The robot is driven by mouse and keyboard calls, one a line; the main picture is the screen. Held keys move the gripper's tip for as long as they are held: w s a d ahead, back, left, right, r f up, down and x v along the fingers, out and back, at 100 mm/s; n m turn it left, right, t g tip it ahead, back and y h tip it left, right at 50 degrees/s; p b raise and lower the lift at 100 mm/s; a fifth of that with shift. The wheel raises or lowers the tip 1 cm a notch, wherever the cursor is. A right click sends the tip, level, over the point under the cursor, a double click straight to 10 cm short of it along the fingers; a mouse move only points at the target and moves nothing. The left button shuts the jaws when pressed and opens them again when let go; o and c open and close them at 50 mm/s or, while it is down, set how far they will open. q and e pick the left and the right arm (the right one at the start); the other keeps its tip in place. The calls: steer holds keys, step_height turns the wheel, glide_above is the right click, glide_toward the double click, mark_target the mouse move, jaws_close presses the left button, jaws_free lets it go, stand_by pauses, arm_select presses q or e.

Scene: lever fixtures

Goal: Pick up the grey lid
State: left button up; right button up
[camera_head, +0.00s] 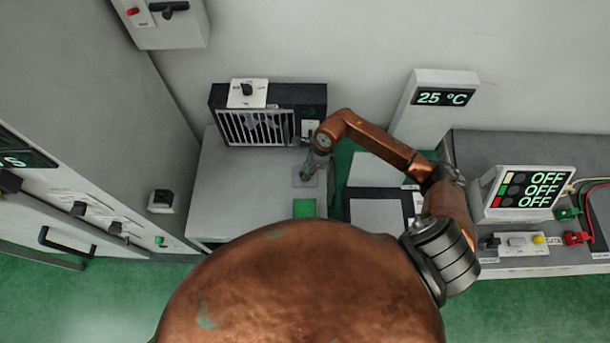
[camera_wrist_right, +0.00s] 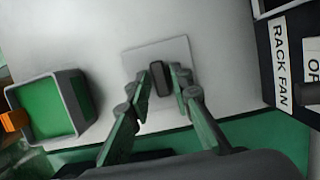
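The grey lid (camera_wrist_right: 180,50) is a flat, light grey square with a dark upright knob (camera_wrist_right: 160,78) in its middle. It lies on the pale grey top of a cabinet, and shows in the head view (camera_head: 298,181) partly covered by my right gripper. My right gripper (camera_head: 310,172) points down over the lid. In the right wrist view its two green fingers (camera_wrist_right: 160,77) stand on either side of the knob, with narrow gaps visible, so it looks open around the knob. My left gripper is not in view.
A grey open box (camera_wrist_right: 78,100) with a green inside stands beside the lid; it is in front of it in the head view (camera_head: 304,208). A black rack fan unit (camera_head: 285,95) stands behind. A bench with an OFF display (camera_head: 535,190) is at right.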

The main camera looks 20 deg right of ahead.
jaws_close()
steer(key=shift+r, duration=0.15)
